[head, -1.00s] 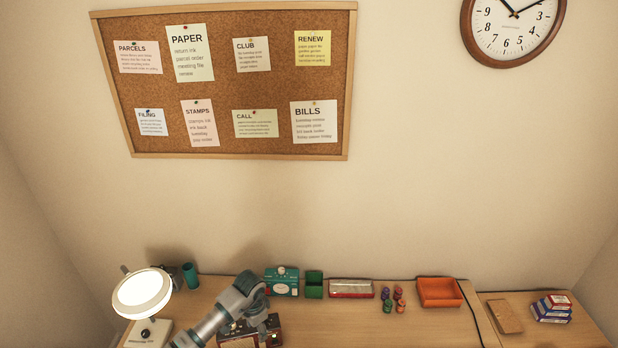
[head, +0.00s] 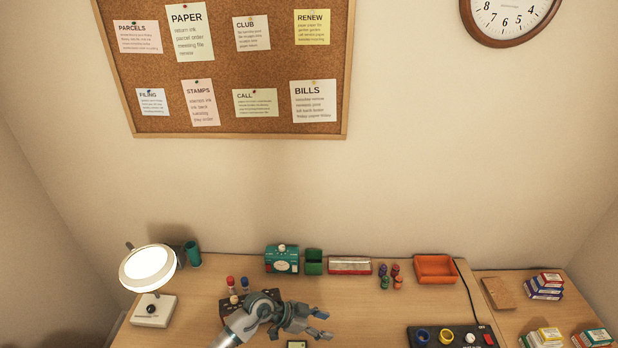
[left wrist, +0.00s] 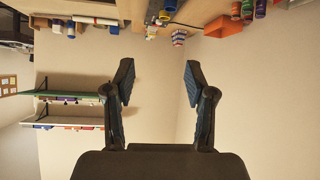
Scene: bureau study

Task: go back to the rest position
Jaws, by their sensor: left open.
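My left gripper (head: 318,325) reaches in from the bottom of the head view, over the front part of the desk (head: 380,312). In the left wrist view its two fingers (left wrist: 158,85) are spread apart with nothing between them. The arm covers part of a dark device with knobs on the desk. My right gripper does not show in either view.
A lit lamp (head: 148,268) stands at the left. Along the back are a teal machine (head: 282,260), a green box (head: 313,262), a red-and-silver case (head: 349,265), small coloured bottles (head: 389,276) and an orange tray (head: 436,282). A black panel (head: 453,337) lies front right.

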